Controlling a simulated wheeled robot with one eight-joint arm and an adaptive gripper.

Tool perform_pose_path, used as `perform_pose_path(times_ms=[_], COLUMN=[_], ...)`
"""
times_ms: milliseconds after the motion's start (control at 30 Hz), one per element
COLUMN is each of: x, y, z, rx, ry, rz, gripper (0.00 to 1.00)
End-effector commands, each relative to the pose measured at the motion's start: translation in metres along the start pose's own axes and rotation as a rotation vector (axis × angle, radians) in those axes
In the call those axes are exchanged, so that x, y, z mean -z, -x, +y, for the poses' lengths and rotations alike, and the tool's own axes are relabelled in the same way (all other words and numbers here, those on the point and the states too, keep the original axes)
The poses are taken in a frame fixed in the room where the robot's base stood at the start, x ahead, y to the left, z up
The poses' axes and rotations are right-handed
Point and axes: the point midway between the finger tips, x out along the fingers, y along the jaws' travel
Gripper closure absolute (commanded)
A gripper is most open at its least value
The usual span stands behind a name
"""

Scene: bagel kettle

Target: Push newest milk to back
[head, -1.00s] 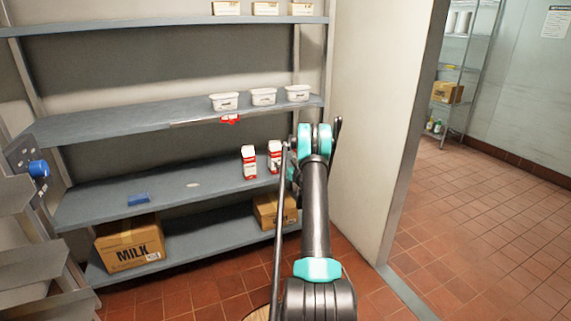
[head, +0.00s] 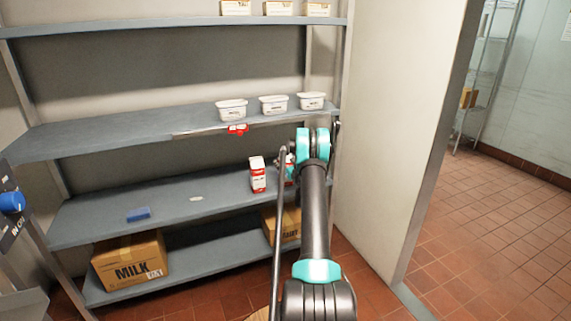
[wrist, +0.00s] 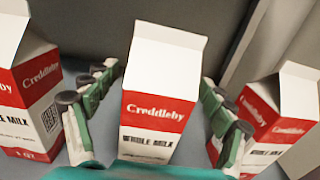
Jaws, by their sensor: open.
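Three red and white Creddleby milk cartons show in the wrist view: a left carton (wrist: 28,90), a middle carton (wrist: 155,105) and a tilted-looking right carton (wrist: 280,110). The middle one reads whole milk. My gripper (wrist: 158,92) is open, with its fingers on either side of the middle carton; I cannot tell if they touch it. In the head view one carton (head: 257,175) stands upright on the third shelf down. Another carton (head: 290,168) is mostly hidden behind my arm. My fingers are largely hidden there too.
White tubs (head: 273,105) stand on the shelf (head: 110,133) above, with a red tag (head: 238,129) at its edge. A blue item (head: 138,215) lies on the carton shelf (head: 90,222). A MILK box (head: 130,262) sits below. A wall (head: 395,130) stands close on the right.

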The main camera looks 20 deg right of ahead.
Motion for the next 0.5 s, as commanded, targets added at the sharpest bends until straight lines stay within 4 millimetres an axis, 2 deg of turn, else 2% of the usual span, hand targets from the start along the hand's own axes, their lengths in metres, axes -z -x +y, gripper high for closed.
perform_pose_path(times_ms=[333,500], x=[0.0001,0.0001], y=[-0.0008,-0.0008], z=[-0.0004,-0.0005], rx=[0.001,0.001], ry=[0.000,0.000], rz=[0.000,0.000], gripper=[0.19,0.40])
